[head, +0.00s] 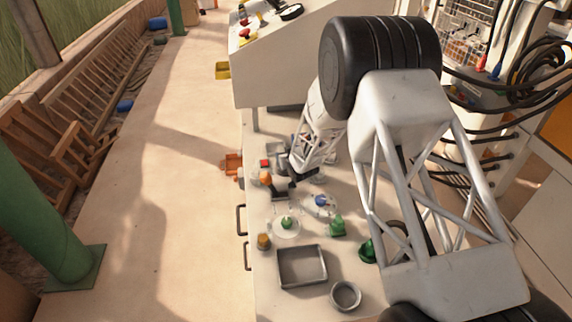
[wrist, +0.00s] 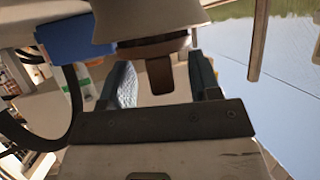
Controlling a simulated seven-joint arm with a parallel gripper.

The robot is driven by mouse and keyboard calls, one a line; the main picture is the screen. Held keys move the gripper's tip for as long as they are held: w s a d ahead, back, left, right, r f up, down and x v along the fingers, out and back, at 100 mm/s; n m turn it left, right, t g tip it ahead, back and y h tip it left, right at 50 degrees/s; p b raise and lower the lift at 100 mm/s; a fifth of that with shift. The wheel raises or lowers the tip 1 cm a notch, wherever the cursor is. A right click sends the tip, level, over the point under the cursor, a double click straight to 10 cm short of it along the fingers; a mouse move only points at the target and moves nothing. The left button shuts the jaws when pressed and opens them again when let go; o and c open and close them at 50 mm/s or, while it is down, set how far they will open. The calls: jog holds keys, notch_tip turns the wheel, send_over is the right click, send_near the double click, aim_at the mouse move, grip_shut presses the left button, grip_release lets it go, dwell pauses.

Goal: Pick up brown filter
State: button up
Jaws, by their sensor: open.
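In the wrist view, a dark brown part (wrist: 160,76) hangs below a grey rounded body (wrist: 145,20) and shows between my two fingers; I take it for the brown filter. My gripper (wrist: 163,82) is open, with one finger on each side of that part. I see no clear contact between them. In the head view, my gripper (head: 288,184) is low over the white worktop, among small parts and partly hidden by my arm. A small brown-topped piece (head: 263,241) stands near the worktop's left edge. I cannot tell whether it is the same kind of part.
A grey square tray (head: 302,284) and a grey ring (head: 345,296) lie at the worktop's near end. Green pieces (head: 337,227) and a blue-topped piece (head: 320,201) stand near my gripper. A control console (head: 285,65) rises behind. Black cables (head: 520,85) hang at the right.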

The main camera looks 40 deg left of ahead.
dwell(0.4)
grip_shut()
jog(key=shift+r, duration=0.1)
dwell(0.3)
jog(key=shift+r, duration=1.7)
jog(key=s+d+r, duration=0.1)
jog(key=s+d, duration=1)
jog(key=shift+d+r, duration=0.2)
jog(key=shift+d, duration=0.1)
